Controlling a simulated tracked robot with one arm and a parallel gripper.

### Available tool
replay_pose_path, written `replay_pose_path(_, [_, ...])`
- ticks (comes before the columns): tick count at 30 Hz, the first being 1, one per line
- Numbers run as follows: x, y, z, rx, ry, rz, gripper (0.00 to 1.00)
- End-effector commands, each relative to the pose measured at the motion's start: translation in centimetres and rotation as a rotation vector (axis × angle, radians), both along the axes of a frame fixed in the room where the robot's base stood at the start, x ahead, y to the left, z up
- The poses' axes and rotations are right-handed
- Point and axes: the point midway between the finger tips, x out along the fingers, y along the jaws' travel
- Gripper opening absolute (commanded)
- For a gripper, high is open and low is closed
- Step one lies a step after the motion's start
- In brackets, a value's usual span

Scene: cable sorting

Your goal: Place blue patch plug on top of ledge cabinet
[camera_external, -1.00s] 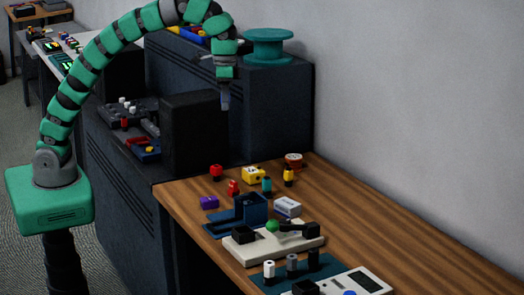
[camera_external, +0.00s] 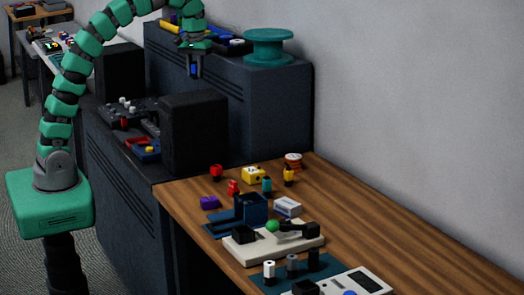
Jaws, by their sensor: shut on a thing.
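My gripper (camera_external: 195,72) hangs pointing down in front of the upper edge of the tall dark ledge cabinet (camera_external: 278,110). It is shut on a small blue piece, the blue patch plug (camera_external: 194,70), which shows between the fingers. The plug is small in the picture, and its lower end is hard to make out. The cabinet's top carries a teal spool (camera_external: 268,46) at the right and a dark tray with coloured items (camera_external: 232,44) behind my gripper. I cannot tell whether the gripper is over the top or in front of it.
A black box (camera_external: 194,133) stands on the lower cabinet below my gripper, beside a dark panel with knobs (camera_external: 127,110). The wooden table (camera_external: 390,230) holds several coloured plugs, a cream fixture (camera_external: 270,245) and a meter (camera_external: 358,282). A wall rises behind.

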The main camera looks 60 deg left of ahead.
Motion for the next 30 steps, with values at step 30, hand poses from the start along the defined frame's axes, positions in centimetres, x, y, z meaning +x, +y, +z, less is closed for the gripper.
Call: replay_pose_path(30, [-15.1, 28.1, -0.2, 0.003, -0.001, 1.1, 0.0])
